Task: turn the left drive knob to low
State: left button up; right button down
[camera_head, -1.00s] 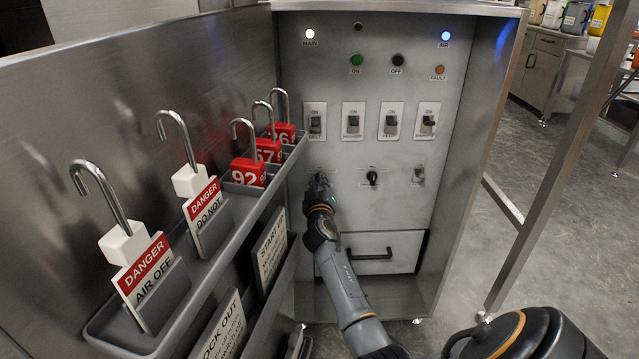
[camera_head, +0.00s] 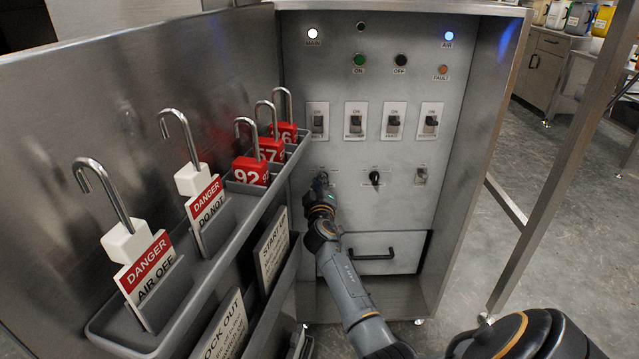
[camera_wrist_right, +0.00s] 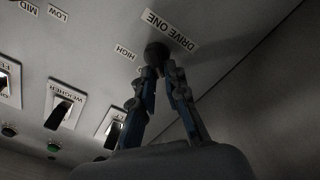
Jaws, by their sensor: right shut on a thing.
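The left drive knob (camera_wrist_right: 156,53) is dark and round in the right wrist view, under a "DRIVE ONE" label (camera_wrist_right: 169,30). My right gripper (camera_wrist_right: 162,69) has both fingertips at the knob, shut on it. A "HIGH" label (camera_wrist_right: 125,52) lies left of the knob; a "LOW" label (camera_wrist_right: 58,13) is farther left. In the head view my right gripper (camera_head: 321,184) reaches the left end of the knob row and mostly hides the knob. I cannot tell which way its pointer faces. My left gripper is not in view.
A middle black knob (camera_head: 375,178) and a right-hand control (camera_head: 421,176) share the row. Several toggle switches (camera_head: 356,121) sit above, and a drawer handle (camera_head: 370,256) below. Left of my arm, a rack (camera_head: 215,270) holds padlocks and tags close by.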

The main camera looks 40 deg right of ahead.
jog(key=c, duration=1.4)
grip_release()
jog(key=shift+o, duration=0.2)
jog(key=v, duration=0.7)
jog(key=shift+s+a, duration=0.15)
jog(key=shift+a, duration=0.05)
